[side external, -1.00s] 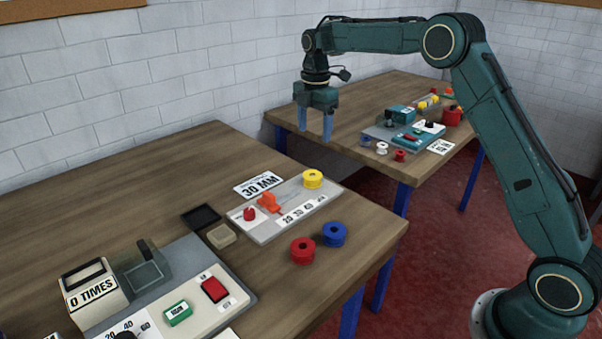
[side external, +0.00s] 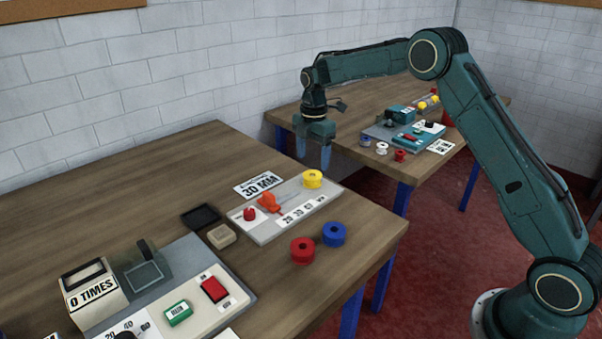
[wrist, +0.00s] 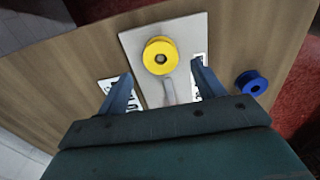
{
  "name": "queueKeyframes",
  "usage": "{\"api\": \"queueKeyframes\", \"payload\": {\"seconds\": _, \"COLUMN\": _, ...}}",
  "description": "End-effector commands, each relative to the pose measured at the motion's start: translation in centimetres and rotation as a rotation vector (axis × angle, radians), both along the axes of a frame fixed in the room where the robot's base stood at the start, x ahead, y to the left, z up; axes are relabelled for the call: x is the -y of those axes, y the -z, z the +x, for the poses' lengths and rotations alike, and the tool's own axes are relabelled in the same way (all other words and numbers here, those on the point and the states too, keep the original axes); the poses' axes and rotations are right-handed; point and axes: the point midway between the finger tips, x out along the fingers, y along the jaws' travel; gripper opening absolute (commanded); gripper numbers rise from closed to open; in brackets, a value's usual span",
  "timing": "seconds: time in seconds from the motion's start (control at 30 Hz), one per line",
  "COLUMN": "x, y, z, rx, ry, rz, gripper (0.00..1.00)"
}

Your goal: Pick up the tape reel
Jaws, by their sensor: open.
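My gripper (side external: 313,151) is open and empty, above the far end of the near table, with its blue fingers pointing down. A yellow tape reel (side external: 312,179) stands on the far end of a grey plate. In the wrist view the yellow reel (wrist: 160,56) lies just beyond the space between my fingers (wrist: 160,92), and nothing is between them. A red reel (side external: 302,250) and a blue reel (side external: 334,234) sit on the bare wood nearer the front edge. The blue reel also shows in the wrist view (wrist: 251,84), right of my fingers. Which reel the task means cannot be told.
The grey plate (side external: 264,234) carries an orange piece (side external: 267,202) and a red knob (side external: 249,214). A 30 MM card (side external: 258,185) lies behind it. A machine with a "0 TIMES" box (side external: 95,292) stands front left. A second table (side external: 350,103) with equipment stands behind.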

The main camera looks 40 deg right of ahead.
Motion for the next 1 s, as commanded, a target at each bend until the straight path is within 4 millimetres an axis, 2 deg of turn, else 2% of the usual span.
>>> {"api": "queueKeyframes", "payload": {"seconds": 0.1, "x": 0.0, "y": 0.7, "z": 0.0, "rx": 0.001, "ry": 0.0, "rz": 0.0, "gripper": 0.68}}
{"api": "queueKeyframes", "payload": {"seconds": 0.47, "x": 0.0, "y": 1.5, "z": 0.0, "rx": 0.0, "ry": 0.0, "rz": 0.0, "gripper": 0.68}}
{"api": "queueKeyframes", "payload": {"seconds": 0.8, "x": -0.1, "y": 5.2, "z": -0.2, "rx": -0.001, "ry": 0.0, "rz": 0.0, "gripper": 0.68}}
{"api": "queueKeyframes", "payload": {"seconds": 1.0, "x": -0.1, "y": 6.1, "z": -0.1, "rx": 0.003, "ry": 0.001, "rz": -0.001, "gripper": 0.68}}
